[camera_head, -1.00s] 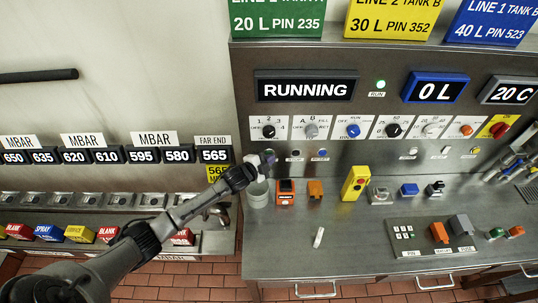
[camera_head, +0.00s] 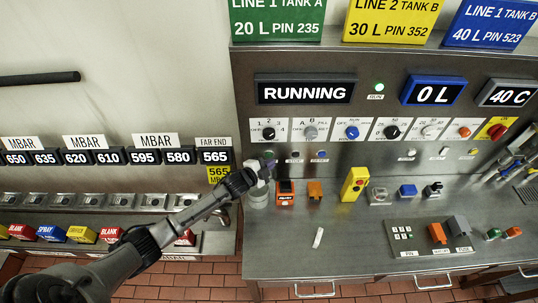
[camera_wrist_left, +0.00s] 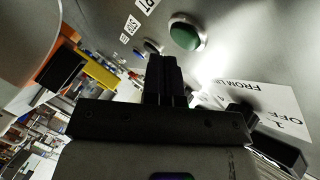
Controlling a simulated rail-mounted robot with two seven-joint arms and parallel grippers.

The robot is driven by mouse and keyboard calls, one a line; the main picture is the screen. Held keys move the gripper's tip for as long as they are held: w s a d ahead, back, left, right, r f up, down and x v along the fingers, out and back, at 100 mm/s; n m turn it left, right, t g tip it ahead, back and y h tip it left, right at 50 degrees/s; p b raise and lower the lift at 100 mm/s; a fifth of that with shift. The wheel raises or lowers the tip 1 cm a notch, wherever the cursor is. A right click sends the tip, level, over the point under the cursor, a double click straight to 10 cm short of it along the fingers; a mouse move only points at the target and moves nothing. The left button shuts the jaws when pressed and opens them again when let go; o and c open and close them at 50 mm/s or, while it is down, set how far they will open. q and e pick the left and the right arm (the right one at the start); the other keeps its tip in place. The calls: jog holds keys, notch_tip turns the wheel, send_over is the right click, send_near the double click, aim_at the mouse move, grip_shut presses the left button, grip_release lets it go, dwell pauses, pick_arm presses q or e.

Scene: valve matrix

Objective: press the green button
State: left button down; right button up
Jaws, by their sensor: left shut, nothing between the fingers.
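The green button (camera_wrist_left: 185,31) is a round dome in a pale ring on the metal panel, near the top of the left wrist view. My left gripper (camera_wrist_left: 166,62) is shut and empty, its fingertips close below and left of the button there. A gap shows between them in the picture, and I see no contact. In the head view my left gripper (camera_head: 261,168) is at the left end of the panel, below the selector knobs. My right gripper is not in view.
A knob label plate (camera_head: 269,129) is above the gripper. The display (camera_head: 306,90) reads RUNNING.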

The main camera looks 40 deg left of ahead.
pick_arm(q)
jog(key=shift+s+d+p, duration=1.5)
jog(key=shift+s+d, duration=0.15)
jog(key=shift+s, duration=0.2)
dwell(0.6)
